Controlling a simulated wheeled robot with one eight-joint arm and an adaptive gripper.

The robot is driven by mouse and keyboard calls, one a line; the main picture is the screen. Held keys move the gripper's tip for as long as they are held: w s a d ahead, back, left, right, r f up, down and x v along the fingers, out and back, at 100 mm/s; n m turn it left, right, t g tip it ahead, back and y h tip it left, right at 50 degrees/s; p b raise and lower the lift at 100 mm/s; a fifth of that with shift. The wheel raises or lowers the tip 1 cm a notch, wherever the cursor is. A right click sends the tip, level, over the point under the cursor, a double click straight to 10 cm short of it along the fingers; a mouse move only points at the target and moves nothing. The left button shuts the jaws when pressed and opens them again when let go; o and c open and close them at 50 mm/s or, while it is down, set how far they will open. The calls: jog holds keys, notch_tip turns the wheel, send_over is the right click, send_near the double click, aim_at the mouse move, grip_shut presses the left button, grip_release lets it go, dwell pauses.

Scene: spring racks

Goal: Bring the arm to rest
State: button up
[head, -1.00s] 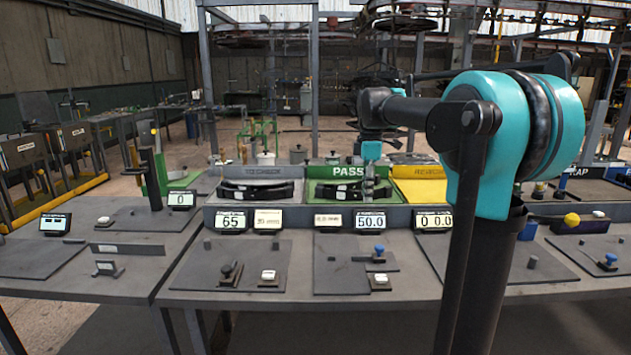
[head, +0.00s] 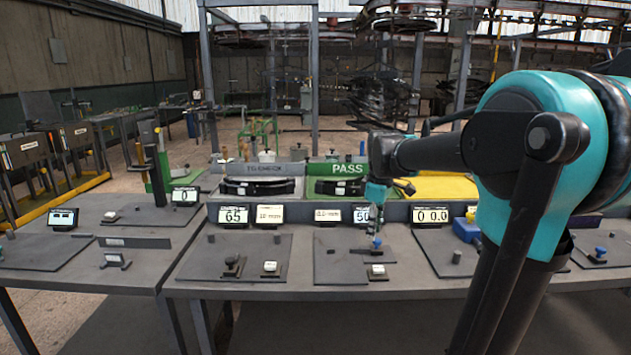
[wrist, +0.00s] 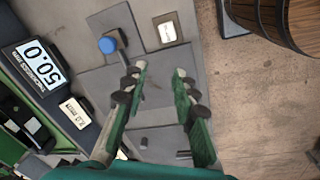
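My gripper (wrist: 160,92) is open and empty in the wrist view. Its two green fingers are spread above the dark plate of a bench fixture, with nothing between them. In the head view my gripper (head: 376,228) hangs small and partly hidden below my forearm, in front of the green PASS bin (head: 325,188). My teal and black arm fills the right side of the head view, bent at the elbow and reaching toward the bench.
The bench (head: 240,289) holds flat fixtures and display screens, including one reading 50.0 (wrist: 40,66). A blue knob (wrist: 107,45) stands on the fixture near my gripper. A yellow bin (head: 440,187) is partly behind my arm. A wooden barrel (wrist: 278,22) stands beyond the bench edge.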

jog(key=s+d+f+m+t, duration=0.2)
jog(key=s+f+m, duration=0.9)
jog(key=s+f, duration=0.7)
jog(key=shift+s+d+f+t, duration=0.2)
jog(key=shift+s+f+t, duration=0.1)
jog(key=shift+s, duration=0.1)
